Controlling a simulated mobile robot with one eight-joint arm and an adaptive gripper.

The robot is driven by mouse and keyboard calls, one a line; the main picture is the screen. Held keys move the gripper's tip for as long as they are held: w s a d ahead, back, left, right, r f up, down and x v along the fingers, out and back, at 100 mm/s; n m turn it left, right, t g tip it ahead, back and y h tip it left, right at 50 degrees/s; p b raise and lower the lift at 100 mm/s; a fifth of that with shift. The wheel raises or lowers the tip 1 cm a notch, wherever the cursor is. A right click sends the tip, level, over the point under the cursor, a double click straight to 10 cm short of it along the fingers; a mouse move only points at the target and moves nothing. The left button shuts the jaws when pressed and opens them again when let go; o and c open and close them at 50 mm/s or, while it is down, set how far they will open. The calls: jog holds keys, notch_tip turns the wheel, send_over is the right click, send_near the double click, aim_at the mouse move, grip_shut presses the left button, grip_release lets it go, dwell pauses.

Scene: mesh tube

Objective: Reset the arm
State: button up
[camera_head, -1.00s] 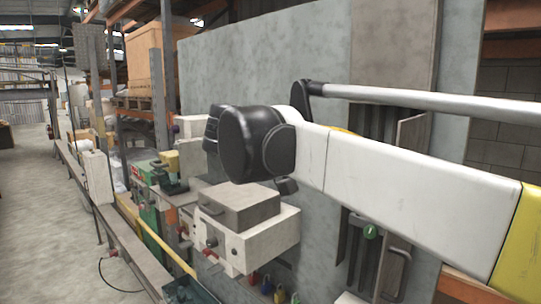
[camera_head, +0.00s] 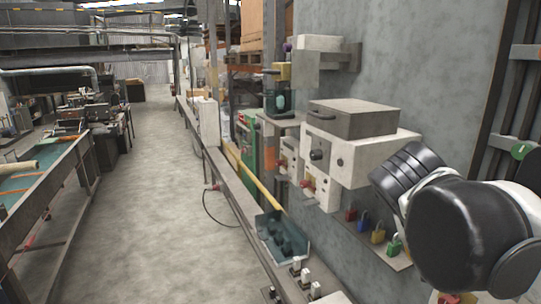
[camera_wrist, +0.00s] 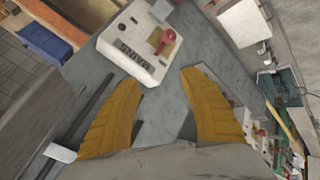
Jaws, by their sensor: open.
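My gripper (camera_wrist: 158,78) shows in the wrist view as two ribbed orange fingers spread wide apart. It is open, with nothing between the fingers. Beyond the fingertips is a white box labelled MAINS (camera_wrist: 132,47), with a red handle on a yellow patch. The fingers appear apart from it. In the head view, part of my arm, a large black rounded joint with white links, fills the lower right. My fingers are not visible in that view.
A grey wall panel carries a white box with a grey lid (camera_head: 352,119). Several coloured padlocks (camera_head: 378,236) stand below it. A dark tray (camera_head: 283,238) sits on a long bench. A workbench (camera_head: 40,192) stands at left. The concrete aisle between is clear.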

jog(key=s+a+f+n+t+y+b, duration=0.1)
jog(key=a+f+b, duration=0.3)
jog(key=f, duration=0.7)
jog(key=s+a+f+t+y+b, duration=0.1)
jog(key=a+f+y+b, duration=0.3)
jog(key=f+b, duration=0.4)
jog(key=s+a+f+n+t+y+b, duration=0.1)
jog(key=f+b, duration=0.5)
jog(key=f, duration=1)
jog(key=s+a+y, duration=0.1)
jog(key=s+a, duration=0.1)
jog(key=a, duration=0.1)
jog(key=shift+a+n, duration=0.2)
jog(key=shift+n, duration=0.1)
